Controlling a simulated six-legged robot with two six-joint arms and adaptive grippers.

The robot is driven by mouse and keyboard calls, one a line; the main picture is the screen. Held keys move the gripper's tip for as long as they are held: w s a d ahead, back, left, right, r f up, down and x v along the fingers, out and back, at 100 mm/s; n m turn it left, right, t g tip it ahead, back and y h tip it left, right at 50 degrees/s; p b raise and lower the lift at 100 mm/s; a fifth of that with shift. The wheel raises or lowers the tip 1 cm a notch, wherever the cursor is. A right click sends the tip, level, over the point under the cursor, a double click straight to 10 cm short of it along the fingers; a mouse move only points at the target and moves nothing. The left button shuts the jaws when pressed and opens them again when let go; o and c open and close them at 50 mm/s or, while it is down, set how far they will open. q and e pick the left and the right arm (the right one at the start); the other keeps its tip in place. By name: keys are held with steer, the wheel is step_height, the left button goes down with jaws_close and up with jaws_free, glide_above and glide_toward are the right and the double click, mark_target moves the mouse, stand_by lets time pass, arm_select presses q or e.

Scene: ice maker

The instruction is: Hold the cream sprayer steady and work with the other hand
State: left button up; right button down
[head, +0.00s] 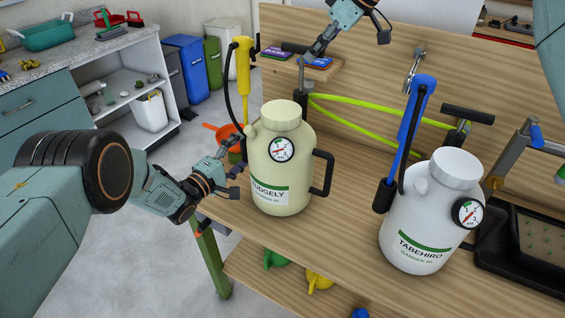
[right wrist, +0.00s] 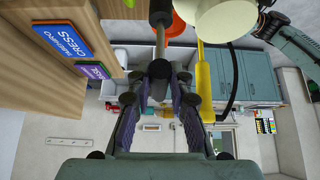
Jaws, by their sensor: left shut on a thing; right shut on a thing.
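The cream sprayer (head: 282,190) stands upright on the wooden bench, with a round gauge and a dark side handle (head: 328,172). Its top also shows in the right wrist view (right wrist: 232,18). My left gripper (head: 238,162) is shut at the sprayer's left side, apparently on a dark handle there; the contact is small and partly hidden. My right gripper (head: 307,53) is shut on the dark pump handle (head: 292,47), above and behind the sprayer. The pump rod below it looks drawn up. A yellow spray wand (head: 243,68) stands upright on the sprayer's left.
A white sprayer (head: 425,225) with a blue wand (head: 411,125) stands to the right. A black tray (head: 525,245) lies at far right. A green hose (head: 375,130) runs behind. Small signs (right wrist: 62,45) sit on the wooden ledge. An orange funnel (head: 222,132) is left of the sprayer.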

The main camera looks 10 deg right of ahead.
mark_target(302, 85)
steer(key=shift+f, duration=2.75)
steer(key=shift+r, duration=2.95)
steer(key=shift+f, duration=2.85)
steer(key=shift+w+r, duration=0.1)
steer(key=c, duration=1.2)
jaws_free()
